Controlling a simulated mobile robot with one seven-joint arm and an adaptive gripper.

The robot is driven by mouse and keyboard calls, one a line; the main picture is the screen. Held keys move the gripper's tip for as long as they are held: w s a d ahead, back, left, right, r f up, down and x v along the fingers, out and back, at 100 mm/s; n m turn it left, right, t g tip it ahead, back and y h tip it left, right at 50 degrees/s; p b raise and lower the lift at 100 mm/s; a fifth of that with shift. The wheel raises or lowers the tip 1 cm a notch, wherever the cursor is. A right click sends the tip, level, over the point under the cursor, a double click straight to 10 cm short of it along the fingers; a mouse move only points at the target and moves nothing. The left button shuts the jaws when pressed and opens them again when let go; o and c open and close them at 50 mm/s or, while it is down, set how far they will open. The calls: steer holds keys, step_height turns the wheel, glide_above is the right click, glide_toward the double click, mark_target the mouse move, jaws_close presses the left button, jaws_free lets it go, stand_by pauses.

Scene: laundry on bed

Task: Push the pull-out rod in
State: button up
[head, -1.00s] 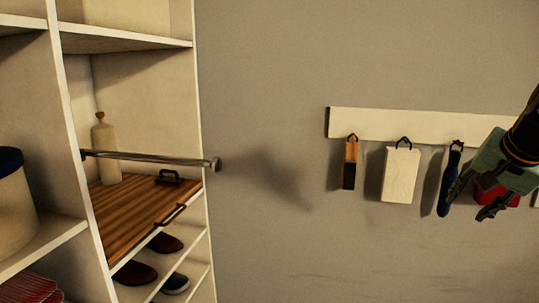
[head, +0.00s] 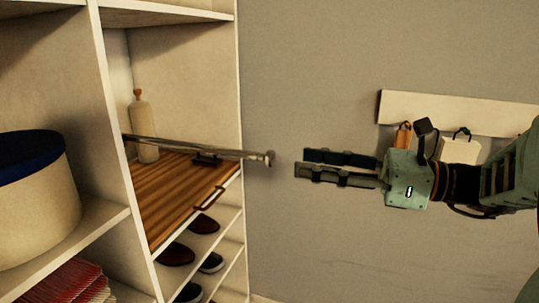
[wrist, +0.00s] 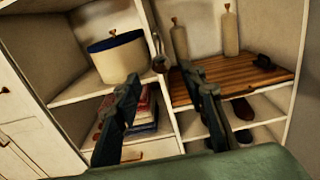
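The pull-out rod (head: 205,150) is a metal bar sticking out of the shelf unit past its front edge, with a round knob at its outer end. In the wrist view the rod's knob (wrist: 160,64) shows nearly end-on, above and between my fingers. My gripper (head: 301,163) is level with the rod in the head view, a short gap to the right of the knob, its fingers pointing left toward it. The wrist view shows my gripper (wrist: 168,95) open, with nothing between the fingers. I see no contact with the rod.
Below the rod is a striped wooden tray (head: 165,205) with dark handles. A pale bottle (head: 143,125) stands behind the rod. Shoes (head: 203,223) sit on lower shelves. A blue-lidded box (head: 32,200) is at left. A hook rail (head: 460,112) hangs on the wall behind my arm.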

mark_target(274, 158)
steer(key=x, duration=0.8)
steer(key=shift+a+f, duration=0.1)
steer(key=shift+a, duration=0.05)
jaws_close()
